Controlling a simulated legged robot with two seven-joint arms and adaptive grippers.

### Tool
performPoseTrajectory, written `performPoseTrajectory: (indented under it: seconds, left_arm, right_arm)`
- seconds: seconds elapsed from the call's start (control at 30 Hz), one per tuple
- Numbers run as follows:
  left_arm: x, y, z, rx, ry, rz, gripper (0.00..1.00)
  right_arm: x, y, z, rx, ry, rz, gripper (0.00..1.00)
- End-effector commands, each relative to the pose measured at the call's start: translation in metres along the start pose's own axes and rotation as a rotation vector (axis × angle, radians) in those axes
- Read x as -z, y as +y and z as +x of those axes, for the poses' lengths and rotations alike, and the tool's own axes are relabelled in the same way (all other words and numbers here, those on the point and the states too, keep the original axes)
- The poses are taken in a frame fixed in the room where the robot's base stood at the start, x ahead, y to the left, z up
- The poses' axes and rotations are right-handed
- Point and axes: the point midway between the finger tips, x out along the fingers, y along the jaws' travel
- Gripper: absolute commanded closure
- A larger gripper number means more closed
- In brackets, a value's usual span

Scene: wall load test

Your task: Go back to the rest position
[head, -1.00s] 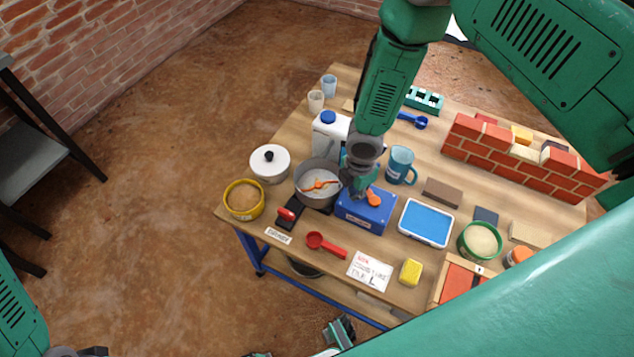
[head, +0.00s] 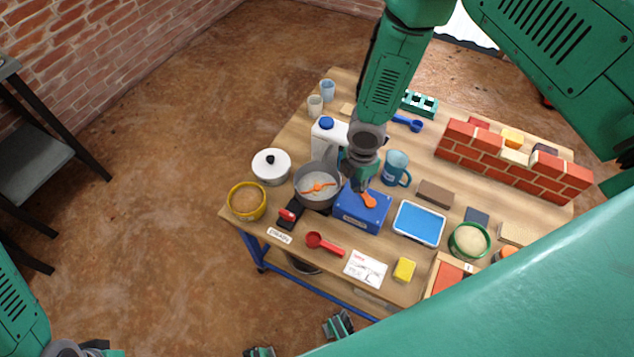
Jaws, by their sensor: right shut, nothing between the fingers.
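My right gripper (head: 357,182) is shut and empty. It points down over the back of the blue box (head: 362,212), beside the grey pot (head: 318,186); I cannot tell whether it touches the box. An orange spoon-like piece (head: 369,200) shows at the box top, just right of the fingertips.
The wooden table (head: 296,235) is crowded. A white jug (head: 328,140) and a blue mug (head: 396,168) stand close to the right gripper. A small brick wall (head: 510,165) stands at the right. A white lid (head: 271,166) and yellow bowl (head: 246,201) are at the left. Open floor (head: 150,200) lies left.

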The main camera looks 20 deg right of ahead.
Motion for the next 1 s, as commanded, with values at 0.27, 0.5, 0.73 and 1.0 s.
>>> performPoseTrajectory:
  seconds: [0.27,0.5,0.73,1.0]
  left_arm:
    - [0.0,0.0,-0.005,0.0,0.0,0.0,1.0]
    - [0.0,0.0,-0.005,0.0,0.0,0.0,1.0]
    - [0.0,0.0,0.004,0.0,0.0,0.0,1.0]
    - [-0.004,0.001,0.069,0.0,-0.001,0.0,1.0]
  right_arm:
    - [-0.001,0.0,-0.007,0.0,0.001,0.001,1.0]
    - [0.0,0.0,-0.007,0.0,-0.001,0.0,1.0]
    - [0.013,-0.019,0.005,0.017,0.039,0.093,1.0]
    - [0.063,-0.145,0.059,0.096,0.165,0.992,1.0]
